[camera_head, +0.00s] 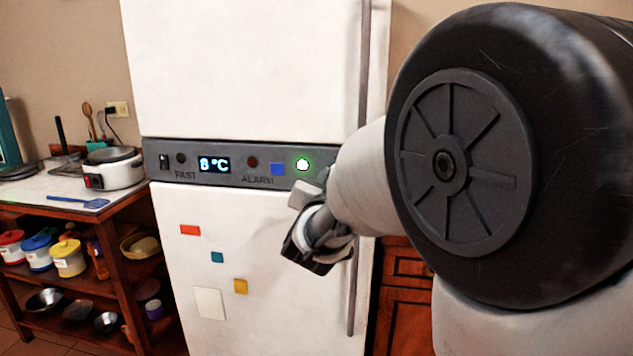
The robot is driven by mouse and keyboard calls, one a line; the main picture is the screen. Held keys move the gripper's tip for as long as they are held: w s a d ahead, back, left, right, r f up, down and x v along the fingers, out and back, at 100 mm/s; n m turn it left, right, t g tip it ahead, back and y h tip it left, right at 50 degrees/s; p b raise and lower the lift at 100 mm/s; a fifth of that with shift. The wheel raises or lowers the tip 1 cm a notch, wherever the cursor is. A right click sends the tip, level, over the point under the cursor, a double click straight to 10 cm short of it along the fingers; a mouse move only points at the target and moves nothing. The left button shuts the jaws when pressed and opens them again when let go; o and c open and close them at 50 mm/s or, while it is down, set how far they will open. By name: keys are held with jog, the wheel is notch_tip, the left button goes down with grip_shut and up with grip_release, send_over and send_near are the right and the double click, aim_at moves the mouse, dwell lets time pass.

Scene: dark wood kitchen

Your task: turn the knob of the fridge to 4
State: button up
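The white fridge (258,70) stands in the middle with a grey control panel (220,180) across it. I cannot tell which round part is the knob, and no dial numbers are legible. My gripper (306,256) is in front of the fridge, below the panel's right end. Its fingers are not clear.
My arm covers the right side of the picture and the panel's right end. Long vertical handles (364,70) run along the fridge's right edge. A counter (65,205) with a white cooker (113,170) stands at the left, with pots and bowls on shelves below.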

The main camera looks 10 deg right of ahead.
jog(key=o, duration=1)
jog(key=b+v, duration=0.1)
jog(key=v, duration=1.6)
jog(key=shift+s, duration=0.2)
jog(key=shift+w+a, duration=0.1)
